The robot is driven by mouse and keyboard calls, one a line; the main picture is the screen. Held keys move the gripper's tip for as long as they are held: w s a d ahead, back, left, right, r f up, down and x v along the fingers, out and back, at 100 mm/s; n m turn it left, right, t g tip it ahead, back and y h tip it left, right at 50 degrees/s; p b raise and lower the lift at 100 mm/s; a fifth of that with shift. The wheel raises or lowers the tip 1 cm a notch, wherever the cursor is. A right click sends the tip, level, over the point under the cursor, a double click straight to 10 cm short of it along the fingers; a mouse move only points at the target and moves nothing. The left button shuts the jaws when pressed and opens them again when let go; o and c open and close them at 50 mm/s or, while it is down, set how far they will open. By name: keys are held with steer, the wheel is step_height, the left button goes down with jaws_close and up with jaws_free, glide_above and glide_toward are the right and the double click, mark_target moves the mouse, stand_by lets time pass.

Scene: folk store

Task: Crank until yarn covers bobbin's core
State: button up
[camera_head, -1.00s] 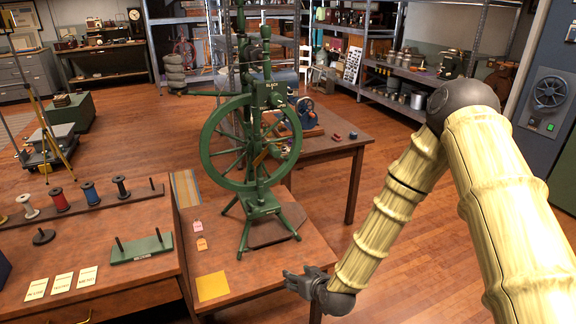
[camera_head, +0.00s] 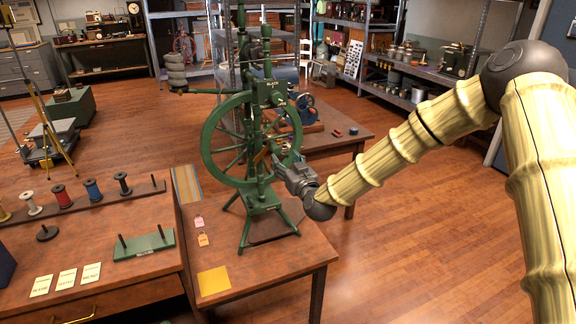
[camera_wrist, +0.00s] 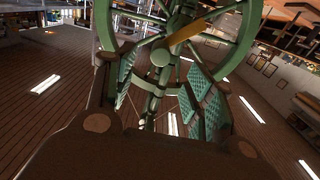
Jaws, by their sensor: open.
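A green spinning wheel (camera_head: 207,155) stands upright on the wooden table, its big spoked wheel facing the front. It also fills the upper middle of the wrist view (camera_wrist: 250,40). A brass-coloured crank bar (camera_wrist: 188,31) runs slantwise near the wheel's hub in the wrist view. My gripper (camera_head: 279,160) is at the wheel's lower right side, in front of the spokes. In the wrist view its two padded fingers (camera_wrist: 165,90) are apart, with the wheel's hub and post showing between and beyond them. Nothing is held. I cannot make out the bobbin's core or any yarn on it.
A rack of colored spools (camera_head: 92,190) stands on the left table, with a green two-peg stand (camera_head: 143,245) and white cards (camera_head: 66,279) in front. A yellow square (camera_head: 213,281) and small tags (camera_head: 203,239) lie by the wheel. A second table (camera_head: 335,141) stands behind.

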mark_target(278, 151)
steer(key=shift+x, duration=4.7)
steer(key=shift+w+a+f+b, duration=0.1)
steer(key=shift+b, duration=0.2)
steer(key=c, duration=0.9)
steer(key=shift+o, duration=0.4)
steer(key=shift+c, duration=1.2)
